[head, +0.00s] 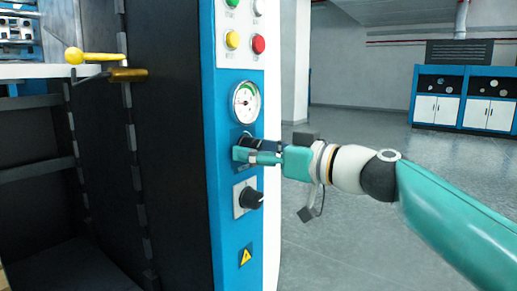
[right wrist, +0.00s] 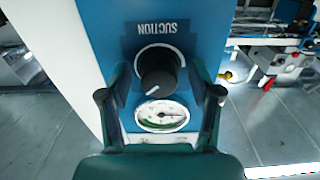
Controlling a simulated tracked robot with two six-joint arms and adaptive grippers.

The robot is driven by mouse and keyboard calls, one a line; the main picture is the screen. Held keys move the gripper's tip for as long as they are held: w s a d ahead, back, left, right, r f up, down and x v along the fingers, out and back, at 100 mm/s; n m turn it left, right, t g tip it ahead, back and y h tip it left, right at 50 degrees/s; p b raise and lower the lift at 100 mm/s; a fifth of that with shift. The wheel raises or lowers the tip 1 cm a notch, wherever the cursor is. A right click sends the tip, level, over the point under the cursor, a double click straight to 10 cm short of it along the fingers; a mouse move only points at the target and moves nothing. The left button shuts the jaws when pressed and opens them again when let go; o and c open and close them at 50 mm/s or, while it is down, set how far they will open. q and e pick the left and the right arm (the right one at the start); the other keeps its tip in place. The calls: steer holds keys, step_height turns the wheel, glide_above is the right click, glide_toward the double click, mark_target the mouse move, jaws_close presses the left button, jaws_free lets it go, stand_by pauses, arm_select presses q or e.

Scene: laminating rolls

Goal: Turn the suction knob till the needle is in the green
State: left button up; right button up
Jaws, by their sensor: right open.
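In the head view the knob (head: 245,138) is partly hidden by my right gripper (head: 246,152). The round white gauge (head: 245,102) is just above it and also shows in the right wrist view (right wrist: 162,115). A green band shows along part of its dial; the needle is too small to read surely. My right gripper is open, its fingers (right wrist: 160,97) spread either side of the knob, apparently not touching it. My left gripper is out of view.
A second black knob (head: 252,197) is lower on the panel, above a yellow warning sign (head: 246,256). Coloured buttons (head: 232,40) are above the gauge. A yellow-knobbed lever (head: 92,57) is at left. Open floor lies right of the machine.

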steer(key=c, duration=1)
steer(key=shift+d, duration=0.25)
steer(key=shift+c, duration=0.7)
steer(key=shift+a, duration=0.2)
